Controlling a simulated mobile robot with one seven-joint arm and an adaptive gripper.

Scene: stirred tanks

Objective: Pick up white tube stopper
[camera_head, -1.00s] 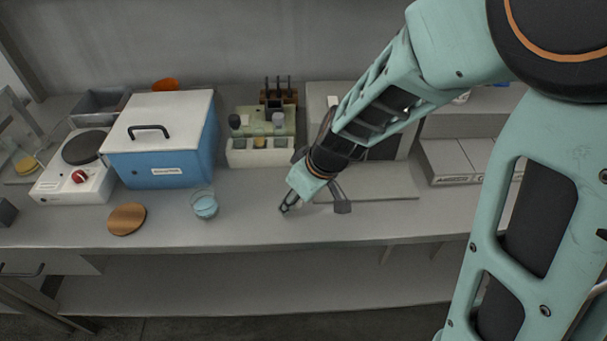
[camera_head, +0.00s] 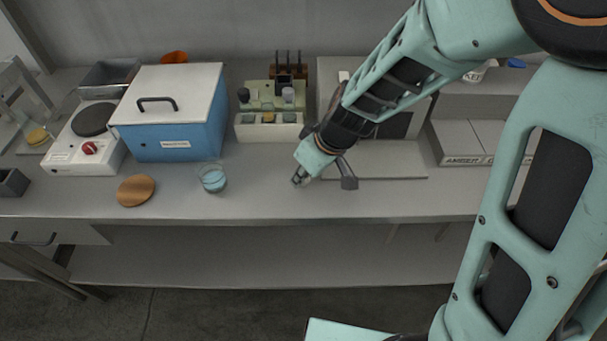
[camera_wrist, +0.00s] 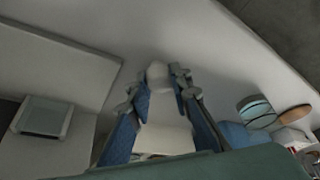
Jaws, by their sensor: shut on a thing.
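My gripper (camera_head: 300,178) is low over the front part of the bench, right of the glass of blue liquid. In the wrist view my gripper (camera_wrist: 160,88) has its fingers closed around a small white stopper (camera_wrist: 157,72), whose rounded end shows between the fingertips. In the head view the stopper is too small and too hidden by the fingers to make out. I cannot tell whether it touches the bench top.
A glass of blue liquid (camera_head: 213,178) and a round wooden disc (camera_head: 136,190) stand to the left. Behind are a blue box (camera_head: 180,135), a hot plate (camera_head: 75,155) and a white rack (camera_head: 268,131). A flat grey plate (camera_head: 390,166) lies to the right. The bench front is mostly clear.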

